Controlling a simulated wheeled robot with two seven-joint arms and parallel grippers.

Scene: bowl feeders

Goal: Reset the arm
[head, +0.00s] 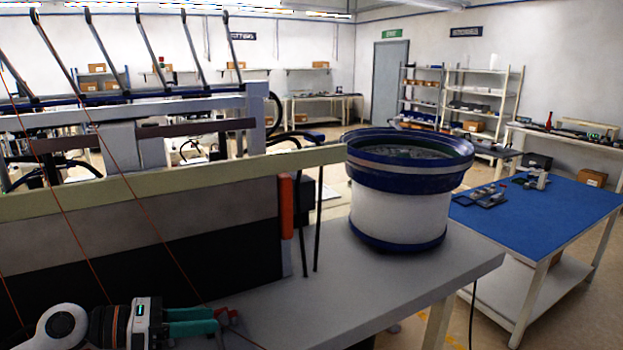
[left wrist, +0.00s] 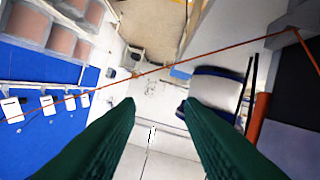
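My left arm comes in at the lower left of the head view, low beside the grey table. Its left gripper (head: 210,322) has teal fingers beside the near edge of that table. In the left wrist view the two green fingers of the left gripper (left wrist: 158,104) stand well apart with nothing between them, so it is open and empty. My right gripper is not in view.
A blue and white bowl feeder (head: 398,210) stands on the grey table (head: 350,290). A machine with a long beige rail (head: 170,180) and dark panel fills the left. A blue-topped table (head: 545,208) stands at right. Thin orange lines (head: 140,215) cross near my left arm.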

